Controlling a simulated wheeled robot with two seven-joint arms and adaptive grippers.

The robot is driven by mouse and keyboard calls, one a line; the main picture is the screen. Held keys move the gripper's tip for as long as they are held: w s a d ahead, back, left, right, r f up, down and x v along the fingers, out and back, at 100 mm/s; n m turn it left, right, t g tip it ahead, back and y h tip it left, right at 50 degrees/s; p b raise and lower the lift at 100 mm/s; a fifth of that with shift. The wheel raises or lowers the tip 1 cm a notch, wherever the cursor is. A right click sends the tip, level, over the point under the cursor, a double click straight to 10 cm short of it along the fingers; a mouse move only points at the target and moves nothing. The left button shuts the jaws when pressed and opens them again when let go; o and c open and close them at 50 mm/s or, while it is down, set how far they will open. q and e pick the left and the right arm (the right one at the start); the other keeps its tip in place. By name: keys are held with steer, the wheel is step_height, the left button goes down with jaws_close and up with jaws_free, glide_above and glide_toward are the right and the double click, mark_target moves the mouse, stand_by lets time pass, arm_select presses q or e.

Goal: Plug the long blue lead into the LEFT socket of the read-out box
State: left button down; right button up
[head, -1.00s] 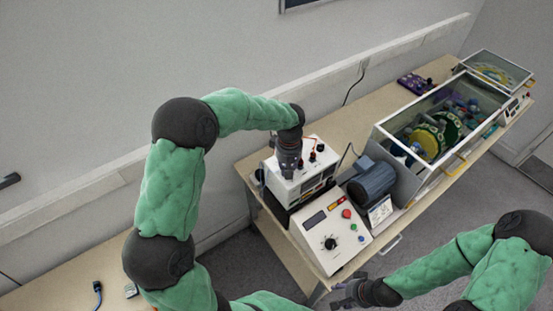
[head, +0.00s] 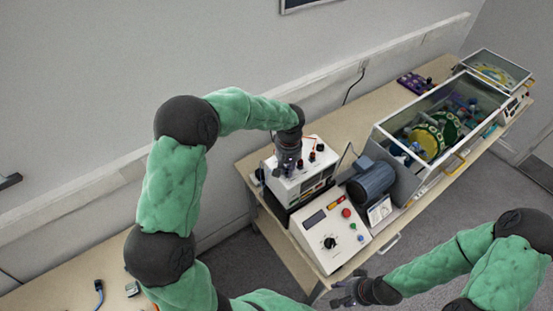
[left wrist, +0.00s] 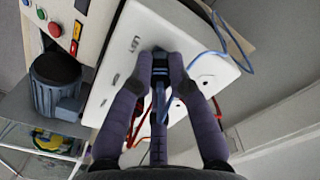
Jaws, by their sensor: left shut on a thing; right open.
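The white read-out box (head: 309,184) stands on the bench in the head view. Its white top (left wrist: 188,28) also shows in the left wrist view, with lettering that looks like "LEFT" near my fingers. My left gripper (head: 287,166) is over the left part of this top, pointing down. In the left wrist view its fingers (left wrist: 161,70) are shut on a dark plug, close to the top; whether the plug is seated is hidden. A blue lead (left wrist: 228,42) loops beside the fingers. My right gripper (head: 345,298) is open and empty, low in front of the bench.
A sloped control panel (head: 331,229) with a knob and buttons stands in front of the box. A grey motor (head: 373,180) and a glass-sided case (head: 437,128) stand to the right. A red lead (left wrist: 141,122) shows between my left fingers. Another table is at lower left.

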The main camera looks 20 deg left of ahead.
mark_target(287, 168)
arm_select(q)
steer(key=c, duration=1.1)
jaws_free()
steer(key=shift+r, duration=0.1)
steer(key=shift+r+p, duration=1.4)
steer(key=shift+r, duration=1.05)
step_height(287, 168, up, 12)
